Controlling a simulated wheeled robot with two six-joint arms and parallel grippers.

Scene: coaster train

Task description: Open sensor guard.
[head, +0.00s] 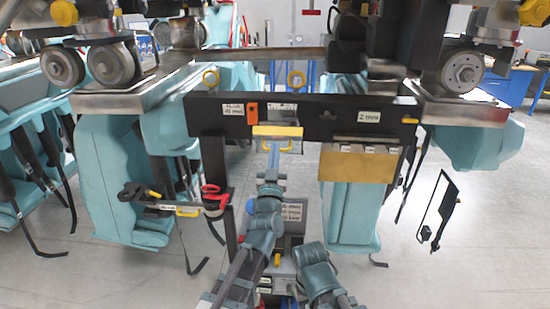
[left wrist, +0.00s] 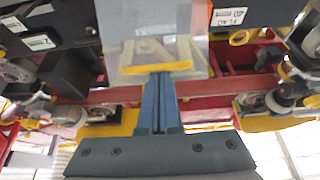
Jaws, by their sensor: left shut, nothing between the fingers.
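A clear flap with a yellow lip (head: 277,131) hangs from the black crossbeam, at the middle of the head view; I take it to be the sensor guard. In the left wrist view the clear panel and its yellow lip (left wrist: 155,68) are straight ahead of the fingers. My left gripper (head: 271,148) is shut and empty, pointing up, with its tips right at or just under the yellow lip. I cannot tell whether they touch it. The panel looks lowered. My right arm shows at the bottom of the head view, but its gripper cannot be seen.
The black crossbeam (head: 330,117) carries labels and an orange tag (head: 252,113). A brass plate (head: 357,165) hangs to the right. A black arm with a yellow handle (head: 187,211) and a red-black item (head: 214,200) stand left. Teal seats (head: 118,180) flank the space.

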